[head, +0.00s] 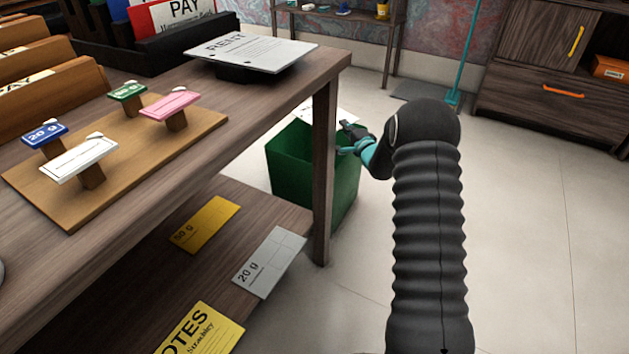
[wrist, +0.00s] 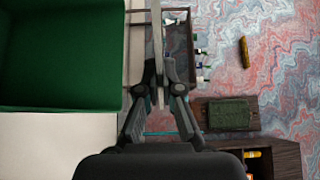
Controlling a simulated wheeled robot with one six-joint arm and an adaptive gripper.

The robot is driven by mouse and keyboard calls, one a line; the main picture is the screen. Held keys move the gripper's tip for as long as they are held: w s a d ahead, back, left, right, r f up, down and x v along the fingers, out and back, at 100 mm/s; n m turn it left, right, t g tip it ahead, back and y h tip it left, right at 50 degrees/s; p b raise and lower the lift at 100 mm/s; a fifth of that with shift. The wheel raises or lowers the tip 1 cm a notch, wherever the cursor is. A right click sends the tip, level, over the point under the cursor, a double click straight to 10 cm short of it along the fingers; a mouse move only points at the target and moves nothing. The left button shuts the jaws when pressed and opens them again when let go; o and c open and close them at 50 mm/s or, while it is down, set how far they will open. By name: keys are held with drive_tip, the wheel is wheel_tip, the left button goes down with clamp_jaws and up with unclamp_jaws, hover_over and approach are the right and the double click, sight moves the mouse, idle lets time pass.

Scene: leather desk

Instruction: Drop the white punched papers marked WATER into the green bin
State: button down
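The green bin (head: 345,188) stands on the floor beyond the desk's right leg; its green side also fills the upper left of the wrist view (wrist: 60,55). My gripper (head: 347,138) is at the bin's upper right rim in the head view. Its fingers (wrist: 159,75) are closed on a thin white sheet (wrist: 157,30), seen edge-on in the wrist view. In the head view part of the white paper (head: 330,113) shows over the back of the bin, partly behind the desk leg. Its marking cannot be read. In the wrist view the sheet is right of the bin.
The wooden desk (head: 215,160) stands left, its leg (head: 324,165) close in front of the bin. A RENT paper (head: 250,52) rests on a black block on it. A lower shelf holds yellow and white cards. A cabinet (head: 545,75) stands back right. Floor at right is clear.

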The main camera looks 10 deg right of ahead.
wheel_tip(320, 180, down, 3)
drive_tip(key=shift+r+b, duration=0.15)
drive_tip(key=shift+b, duration=0.35)
drive_tip(key=c, duration=1.2)
unclamp_jaws()
drive_tip(key=shift+c, duration=0.2)
drive_tip(key=shift+s+d, duration=0.1)
drive_tip(key=v, duration=1.2)
